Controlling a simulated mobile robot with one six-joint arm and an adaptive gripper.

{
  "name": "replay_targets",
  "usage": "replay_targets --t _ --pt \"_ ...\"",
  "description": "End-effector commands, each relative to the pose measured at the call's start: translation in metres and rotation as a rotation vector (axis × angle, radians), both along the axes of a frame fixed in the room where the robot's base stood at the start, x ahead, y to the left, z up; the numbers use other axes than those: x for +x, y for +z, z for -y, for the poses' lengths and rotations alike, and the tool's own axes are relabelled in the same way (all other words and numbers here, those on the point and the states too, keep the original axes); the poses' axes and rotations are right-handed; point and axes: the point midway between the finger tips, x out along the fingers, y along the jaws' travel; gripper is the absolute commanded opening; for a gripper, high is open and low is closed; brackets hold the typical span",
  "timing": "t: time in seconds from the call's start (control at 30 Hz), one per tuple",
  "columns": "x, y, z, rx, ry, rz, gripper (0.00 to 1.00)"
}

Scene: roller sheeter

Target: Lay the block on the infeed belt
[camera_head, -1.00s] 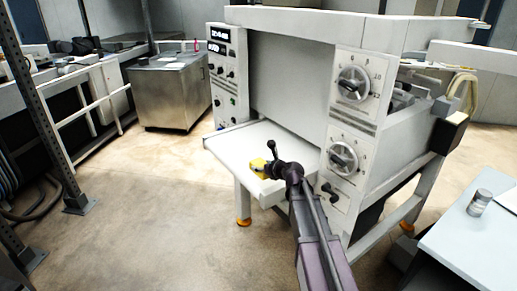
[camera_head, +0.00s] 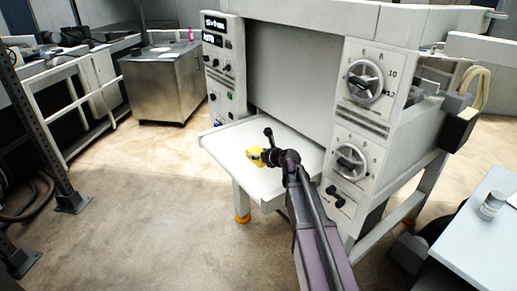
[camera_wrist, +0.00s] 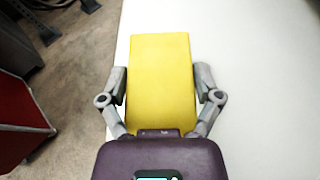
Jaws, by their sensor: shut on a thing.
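The yellow block (camera_head: 254,154) is at my gripper over the white infeed belt (camera_head: 225,146) of the roller sheeter. In the wrist view the block (camera_wrist: 160,82) lies lengthwise between the two grey fingers of my gripper (camera_wrist: 161,88), which is shut on it. The belt's pale surface (camera_wrist: 260,80) fills the right side of that view, and the block's left edge is close to the belt's left edge. I cannot tell whether the block touches the belt or is just above it. My gripper (camera_head: 265,157) partly hides the block in the head view.
The sheeter's right panel (camera_head: 362,120) has two large dials, and its left panel (camera_head: 225,80) has displays and knobs. A steel cabinet (camera_head: 160,90) stands at back left. A table (camera_head: 480,250) with a small jar (camera_head: 491,205) is at right. The belt's left part is clear.

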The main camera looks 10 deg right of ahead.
Motion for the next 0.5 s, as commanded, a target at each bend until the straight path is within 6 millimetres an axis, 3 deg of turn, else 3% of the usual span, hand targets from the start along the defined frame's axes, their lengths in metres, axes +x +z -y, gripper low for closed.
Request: replay_targets --t 0.27,0.5 --pt "0.003 0.000 0.000 0.000 0.001 0.000 0.21" --pt "0.031 -0.003 0.005 0.001 0.001 0.001 0.21"
